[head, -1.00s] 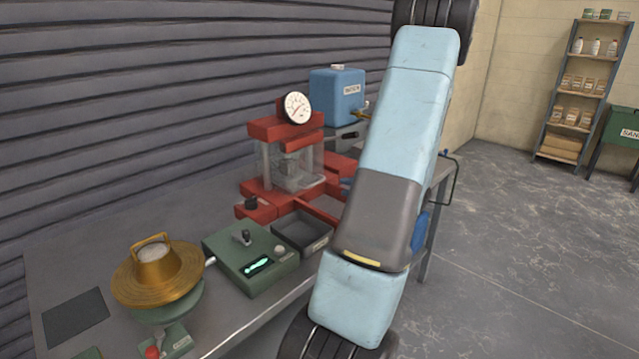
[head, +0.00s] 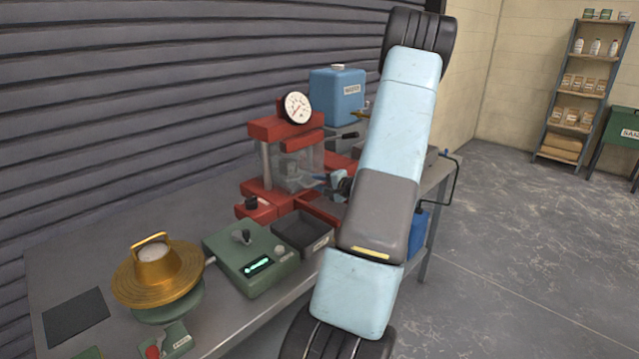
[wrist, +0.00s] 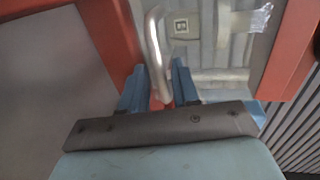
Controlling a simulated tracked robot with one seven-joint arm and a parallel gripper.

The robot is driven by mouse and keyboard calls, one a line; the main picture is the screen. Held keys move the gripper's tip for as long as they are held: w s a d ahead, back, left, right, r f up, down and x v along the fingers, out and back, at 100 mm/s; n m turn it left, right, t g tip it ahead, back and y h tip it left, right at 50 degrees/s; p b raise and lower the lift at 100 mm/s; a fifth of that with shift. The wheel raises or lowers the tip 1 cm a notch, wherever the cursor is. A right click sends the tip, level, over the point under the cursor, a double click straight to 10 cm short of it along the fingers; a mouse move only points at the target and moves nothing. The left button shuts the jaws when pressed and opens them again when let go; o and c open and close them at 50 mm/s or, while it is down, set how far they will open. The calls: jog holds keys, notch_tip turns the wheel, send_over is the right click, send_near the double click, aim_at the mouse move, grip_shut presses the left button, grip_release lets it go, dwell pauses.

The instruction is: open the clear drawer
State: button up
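The clear drawer (head: 302,165) is a see-through box in the red press frame, with grey parts showing through it. In the wrist view its clear front (wrist: 228,50) fills the top middle. A bent metal handle (wrist: 154,45) stands out from it. In the head view my gripper (head: 336,181) is at the right of the clear drawer, partly hidden by my arm.
The red press (head: 283,130) carries a round gauge (head: 297,107). A blue container (head: 338,95) stands behind it. A dark tray (head: 303,234), a green control box (head: 250,256) and a brass-topped device (head: 158,275) stand on the bench in front.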

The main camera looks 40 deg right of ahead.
jog(key=shift+w, duration=0.3)
jog(key=shift+c, duration=0.2)
jog(key=shift+f, duration=0.1)
grip_shut()
